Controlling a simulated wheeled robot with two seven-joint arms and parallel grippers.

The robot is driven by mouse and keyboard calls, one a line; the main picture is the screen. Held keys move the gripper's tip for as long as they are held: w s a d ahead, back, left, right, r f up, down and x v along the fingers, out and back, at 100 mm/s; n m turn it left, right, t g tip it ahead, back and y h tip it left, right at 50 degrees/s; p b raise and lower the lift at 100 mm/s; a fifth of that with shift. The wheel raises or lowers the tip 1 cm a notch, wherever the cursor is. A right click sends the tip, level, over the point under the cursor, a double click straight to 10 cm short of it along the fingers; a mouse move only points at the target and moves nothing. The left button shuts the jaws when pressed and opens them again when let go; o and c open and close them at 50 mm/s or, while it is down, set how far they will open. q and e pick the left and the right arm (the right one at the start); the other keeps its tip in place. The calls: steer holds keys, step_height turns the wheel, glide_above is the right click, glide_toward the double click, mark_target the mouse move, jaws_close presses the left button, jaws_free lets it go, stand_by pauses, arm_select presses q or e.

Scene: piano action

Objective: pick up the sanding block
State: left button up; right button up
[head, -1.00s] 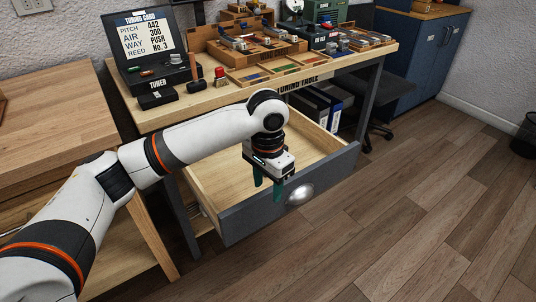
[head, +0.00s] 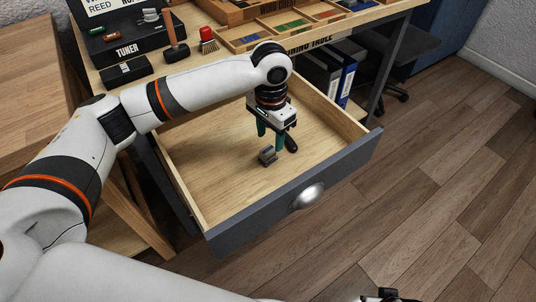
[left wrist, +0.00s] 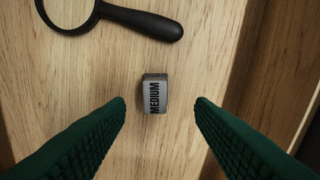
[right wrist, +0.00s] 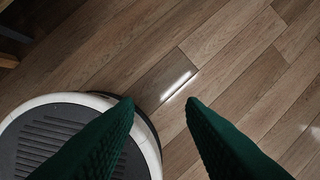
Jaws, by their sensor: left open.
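The sanding block is a small grey block marked MEDIUM (left wrist: 155,93) in the left wrist view. It also shows in the head view (head: 267,157), lying on the wooden floor of the open drawer. My left gripper (head: 271,138) points down over the drawer with its green fingers apart. In the left wrist view, the block lies between and slightly beyond the two fingertips (left wrist: 160,102), with nothing held. My right gripper (right wrist: 160,102) is open and empty above the floorboards, well away from the drawer.
A black-handled magnifying glass (left wrist: 135,18) lies in the drawer close to the block. The drawer's grey front (head: 340,180) and wooden sides surround it. The tuning table (head: 225,62) above holds a tuner (head: 127,48), a hammer (head: 175,42) and a brush (head: 208,42).

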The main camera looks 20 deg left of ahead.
mark_target(268, 149)
arm_select(q)
steer(key=shift+f, duration=0.95)
steer(key=f, duration=0.1)
steer(key=f+b, duration=0.1)
steer(key=f, duration=0.1)
steer(key=f+b, duration=0.1)
steer(key=shift+a+f, duration=0.35)
arm_select(e)
steer(key=v, duration=0.8)
steer(key=shift+w+r+t, duration=0.2)
steer(key=shift+w+t, duration=0.1)
arm_select(q)
steer(key=shift+c, duration=0.6)
arm_select(e)
steer(key=shift+d, duration=0.1)
arm_select(q)
steer(key=c, duration=0.8)
steer(key=shift+r, duration=0.1)
